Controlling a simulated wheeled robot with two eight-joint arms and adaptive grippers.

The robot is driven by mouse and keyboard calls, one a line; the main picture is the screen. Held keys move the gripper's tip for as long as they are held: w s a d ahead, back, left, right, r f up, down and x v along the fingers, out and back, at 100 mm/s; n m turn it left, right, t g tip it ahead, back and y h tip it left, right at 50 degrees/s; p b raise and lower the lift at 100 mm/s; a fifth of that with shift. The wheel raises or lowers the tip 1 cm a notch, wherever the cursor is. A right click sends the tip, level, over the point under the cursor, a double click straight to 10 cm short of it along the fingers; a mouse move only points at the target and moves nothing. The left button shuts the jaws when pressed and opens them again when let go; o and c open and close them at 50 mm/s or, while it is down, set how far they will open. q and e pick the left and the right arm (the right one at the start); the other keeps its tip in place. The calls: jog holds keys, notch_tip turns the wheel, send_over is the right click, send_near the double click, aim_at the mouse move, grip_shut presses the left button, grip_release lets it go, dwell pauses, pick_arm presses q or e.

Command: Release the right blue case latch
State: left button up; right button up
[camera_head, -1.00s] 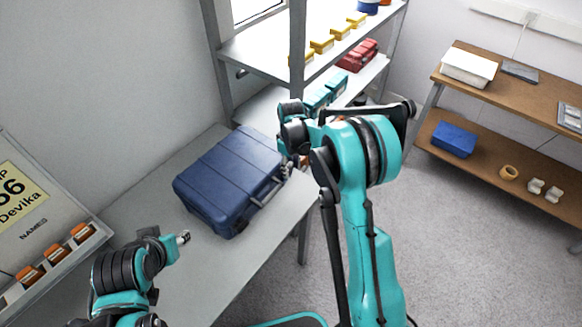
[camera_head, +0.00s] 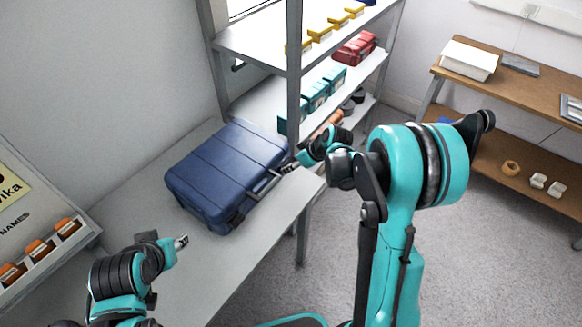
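The blue case (camera_head: 228,170) lies closed on the grey table, its handle side facing the table's right edge. The left latch shows as a dark patch (camera_head: 237,222) near the front corner of that side. The right latch, at the far end of the handle side, is too small and too near my gripper to make out. My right gripper (camera_head: 287,169) is at that far end, close to the case; I cannot tell if it touches. Its fingers look close together, but their opening is unclear. My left gripper (camera_head: 183,241) is over the table in front of the case, apart from it, its fingers small.
A metal shelf with yellow bins (camera_head: 320,34), teal boxes (camera_head: 317,93) and a red case (camera_head: 354,48) stands behind the table. Its post (camera_head: 294,70) rises near my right gripper. An orange-bin rack (camera_head: 40,249) is at left. Bare tabletop (camera_head: 215,275) lies in front of the case.

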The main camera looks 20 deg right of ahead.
jog(key=t+b, duration=0.1)
jog(key=f+y+b, duration=0.1)
jog(key=shift+s+d+t+b, duration=0.15)
jog(key=shift+d+t+b, duration=0.05)
jog(key=shift+t+b, duration=0.2)
jog(key=shift+t+y+b, duration=0.7)
jog(key=shift+b, duration=0.4)
jog(key=o, duration=1.2)
jog(key=shift+c, duration=0.2)
jog(key=shift+s, duration=0.15)
jog(key=v, duration=1.1)
jog(key=shift+s+d+r, duration=0.2)
jog(key=shift+s+r, duration=0.05)
